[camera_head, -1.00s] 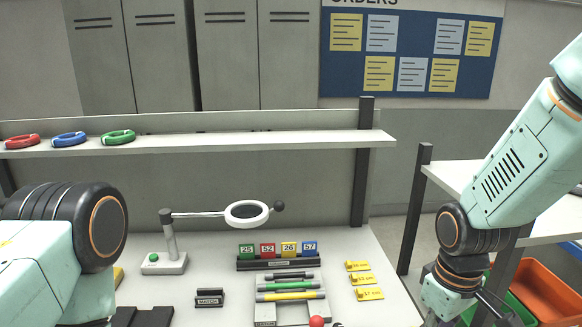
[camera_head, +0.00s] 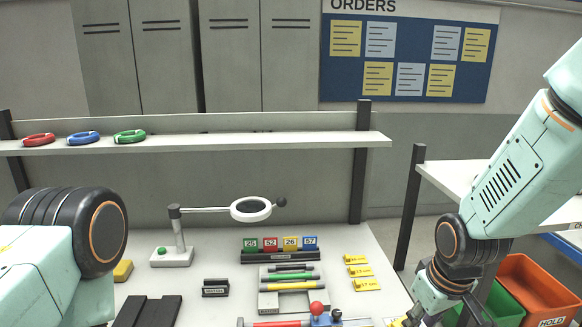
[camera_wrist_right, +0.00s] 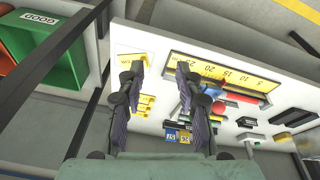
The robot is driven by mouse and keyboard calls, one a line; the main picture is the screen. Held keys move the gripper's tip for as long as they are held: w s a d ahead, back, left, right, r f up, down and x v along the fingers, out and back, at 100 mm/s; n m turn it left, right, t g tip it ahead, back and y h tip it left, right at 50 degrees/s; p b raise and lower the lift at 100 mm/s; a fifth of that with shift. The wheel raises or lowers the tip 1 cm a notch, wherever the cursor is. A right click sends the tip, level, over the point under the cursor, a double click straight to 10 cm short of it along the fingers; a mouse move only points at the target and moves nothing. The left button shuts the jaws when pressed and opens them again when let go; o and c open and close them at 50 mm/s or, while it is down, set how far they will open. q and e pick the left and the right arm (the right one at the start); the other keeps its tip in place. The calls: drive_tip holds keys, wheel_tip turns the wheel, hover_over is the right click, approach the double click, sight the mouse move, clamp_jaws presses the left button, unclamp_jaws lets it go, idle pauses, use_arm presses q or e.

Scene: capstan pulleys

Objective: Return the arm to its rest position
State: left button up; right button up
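My right arm comes in from the right in the head view, with its gripper (camera_head: 452,312) low at the bench's right front edge, partly cut off. In the right wrist view its two dark fingers stand apart with nothing between them, so the right gripper (camera_wrist_right: 158,75) is open and empty over the white bench top (camera_wrist_right: 152,60). My left arm shows at the left edge of the head view, bent at a large dark joint. Its gripper is out of the frame.
A magnifier (camera_head: 250,209) on a stand, a numbered rack (camera_head: 280,257) and yellow tags (camera_head: 362,271) stand on the bench. A red-and-blue tool (camera_head: 318,314) lies at the front. Green (camera_head: 497,300) and orange (camera_head: 540,290) bins sit at right. A shelf (camera_head: 230,146) spans the back.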

drive_tip(key=s+f+m+b, duration=0.1)
drive_tip(key=s+f+b, duration=0.15)
drive_tip(key=f, duration=0.35)
drive_tip(key=s+f+m+t+b, duration=0.1)
drive_tip(key=s+f+m+b, duration=0.1)
drive_tip(key=s+f, duration=0.35)
drive_tip(key=s+f+m+b, duration=0.1)
drive_tip(key=s+f+b, duration=0.1)
drive_tip(key=f, duration=0.6)
drive_tip(key=s+f+g+b, duration=0.1)
drive_tip(key=s+f+b, duration=0.1)
drive_tip(key=s+f, duration=0.4)
drive_tip(key=s+f+g+b, duration=0.2)
drive_tip(key=s+f, duration=0.4)
drive_tip(key=s, duration=0.5)
drive_tip(key=shift+s+a+f, duration=0.2)
drive_tip(key=shift+s+f, duration=0.15)
drive_tip(key=shift+s, duration=0.05)
